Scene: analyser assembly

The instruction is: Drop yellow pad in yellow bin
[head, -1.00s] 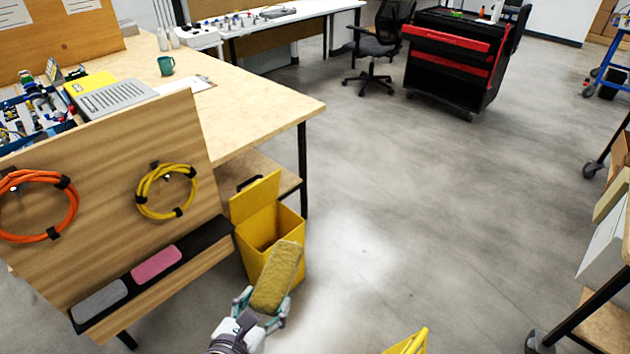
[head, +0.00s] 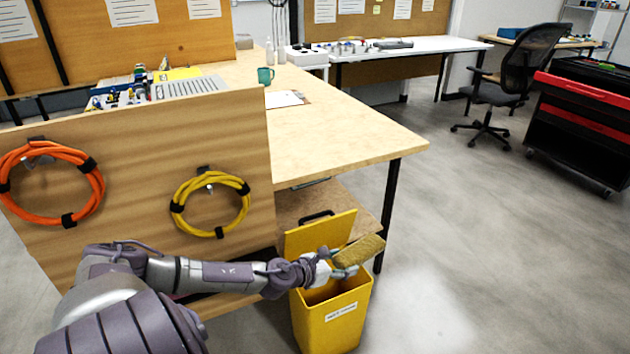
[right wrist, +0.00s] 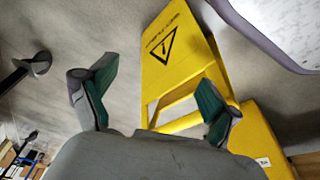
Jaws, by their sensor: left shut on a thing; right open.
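The yellow pad (head: 358,251) is a dull yellow, fuzzy block in the head view. My left gripper (head: 338,264) is shut on its left end and holds it nearly level above the yellow bin (head: 332,318). The bin stands on the floor with its lid (head: 318,235) raised at the back and a white label on its front. The pad is over the bin's opening, apart from the rim as far as I can tell. My right gripper (right wrist: 152,100) is open and empty in the right wrist view.
A wooden workbench (head: 345,135) stands behind the bin, with a board (head: 140,170) holding orange (head: 50,182) and yellow (head: 210,203) cable loops. A yellow warning sign (right wrist: 178,55) stands close to my right gripper. Open floor lies right of the bin.

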